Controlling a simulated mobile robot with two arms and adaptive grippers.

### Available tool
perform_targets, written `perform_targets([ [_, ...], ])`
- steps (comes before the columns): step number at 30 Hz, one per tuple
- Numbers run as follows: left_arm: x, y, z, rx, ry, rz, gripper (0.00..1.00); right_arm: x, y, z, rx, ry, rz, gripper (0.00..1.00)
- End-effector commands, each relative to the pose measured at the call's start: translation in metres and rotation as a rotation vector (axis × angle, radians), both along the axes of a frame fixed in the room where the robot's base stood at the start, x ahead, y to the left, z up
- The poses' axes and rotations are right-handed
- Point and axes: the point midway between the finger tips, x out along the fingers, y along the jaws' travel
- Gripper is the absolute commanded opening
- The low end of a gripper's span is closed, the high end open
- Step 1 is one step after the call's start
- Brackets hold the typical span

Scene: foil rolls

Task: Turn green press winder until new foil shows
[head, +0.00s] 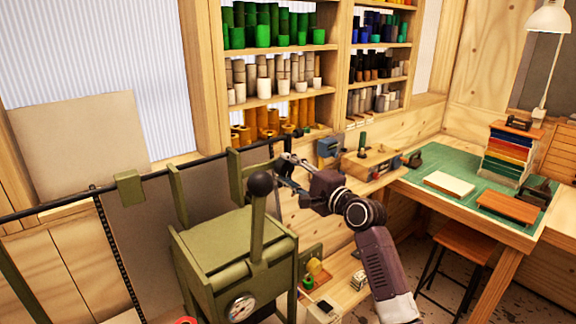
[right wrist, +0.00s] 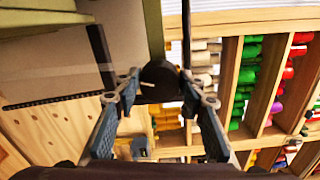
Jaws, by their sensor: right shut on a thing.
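The green press (head: 235,255) stands at the lower centre of the head view, with a ball-topped lever (head: 258,215) and a dial on its front. A long black bar (head: 75,203) runs above it through green brackets. My right gripper (head: 284,166) is at the bar's right end, behind and right of the lever's ball. In the right wrist view a round black winder knob (right wrist: 160,76) with a pale mark sits between the fingertips (right wrist: 158,88), and the gripper is shut on it. I cannot make out any foil surface. My left gripper is not in view.
Shelves of coloured foil rolls (head: 265,85) stand behind. A wooden bench (head: 375,165) with small tools is right of my gripper. A green-matted table (head: 440,165) holds a book stack (head: 508,155). A stool (head: 468,235) stands below it.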

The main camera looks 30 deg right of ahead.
Motion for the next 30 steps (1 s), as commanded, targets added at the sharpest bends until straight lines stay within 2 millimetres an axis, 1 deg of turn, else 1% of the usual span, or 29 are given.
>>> perform_targets([
  [14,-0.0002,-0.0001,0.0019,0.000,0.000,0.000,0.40,-0.0001,-0.0005,-0.0007,0.015,0.001,-0.001,0.13],
  [15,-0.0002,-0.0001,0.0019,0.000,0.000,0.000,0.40,-0.0001,-0.0005,-0.0007,0.015,0.001,-0.001,0.40],
  [19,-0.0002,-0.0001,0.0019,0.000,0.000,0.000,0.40,-0.0001,-0.0004,-0.0005,0.014,0.001,-0.001,0.54],
  [20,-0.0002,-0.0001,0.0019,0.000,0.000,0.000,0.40,0.0000,-0.0003,-0.0005,0.014,0.001,-0.001,0.56],
  [27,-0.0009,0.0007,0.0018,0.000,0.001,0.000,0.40,-0.0002,-0.0002,-0.0002,0.014,0.001,0.000,0.56],
  [30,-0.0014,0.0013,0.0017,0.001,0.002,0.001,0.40,-0.0034,-0.0004,-0.0002,0.013,0.001,-0.001,0.56],
])
